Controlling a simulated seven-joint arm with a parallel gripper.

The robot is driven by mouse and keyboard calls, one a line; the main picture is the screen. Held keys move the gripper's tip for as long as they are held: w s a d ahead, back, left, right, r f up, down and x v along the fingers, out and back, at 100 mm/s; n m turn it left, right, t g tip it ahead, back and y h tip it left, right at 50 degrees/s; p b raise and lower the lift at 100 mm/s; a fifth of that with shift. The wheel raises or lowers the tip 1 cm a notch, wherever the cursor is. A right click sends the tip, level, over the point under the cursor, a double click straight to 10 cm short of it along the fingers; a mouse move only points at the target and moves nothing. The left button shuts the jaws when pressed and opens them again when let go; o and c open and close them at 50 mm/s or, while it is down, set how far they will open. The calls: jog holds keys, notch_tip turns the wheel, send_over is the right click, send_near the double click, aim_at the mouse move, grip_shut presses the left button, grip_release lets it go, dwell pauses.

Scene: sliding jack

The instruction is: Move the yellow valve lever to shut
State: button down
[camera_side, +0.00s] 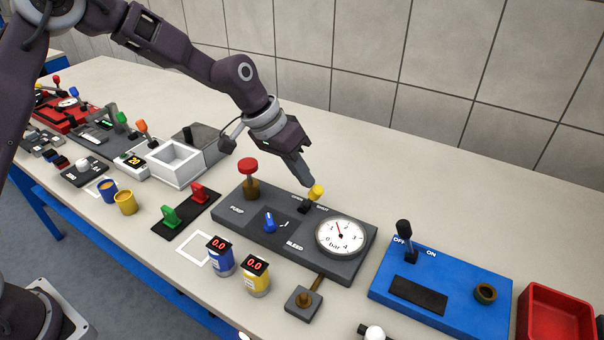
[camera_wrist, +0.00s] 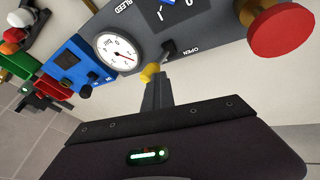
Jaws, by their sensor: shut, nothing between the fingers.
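The yellow valve lever (camera_side: 316,191) stands on the dark grey pump panel (camera_side: 248,228), between the labels OPEN on the left and SHUT on the right. Its knob leans toward the SHUT side. My gripper (camera_side: 308,181) is shut and empty, with its fingertips right beside the knob on its left, OPEN side. In the wrist view the yellow knob (camera_wrist: 148,74) shows at the fingertips (camera_wrist: 156,82), on the gauge side, tilted away from the OPEN label. Knob and fingertips look touching or nearly so; I cannot tell which. The SHUT label is hidden in the wrist view.
The round pressure gauge (camera_side: 341,236) is right of the lever. A red pump knob (camera_side: 248,166) stands to the left, and a blue bleed knob (camera_side: 269,222) in front. A blue switch box (camera_side: 452,308) lies farther right. The table behind the panel is clear.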

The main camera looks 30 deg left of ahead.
jog(key=w+a+v, duration=0.1)
jog(key=a+v, duration=0.1)
jog(key=v, duration=1.1)
jog(key=s+a+r+n+t+y, duration=0.1)
jog(key=s+a+y, duration=0.1)
jog(key=s, duration=1.3)
jog(key=s+a+r+n+t+y, duration=0.1)
jog(key=s+a, duration=0.4)
jog(key=s, duration=1.1)
jog(key=shift+r+n+y, duration=0.5)
jog(key=shift+r+y, duration=0.1)
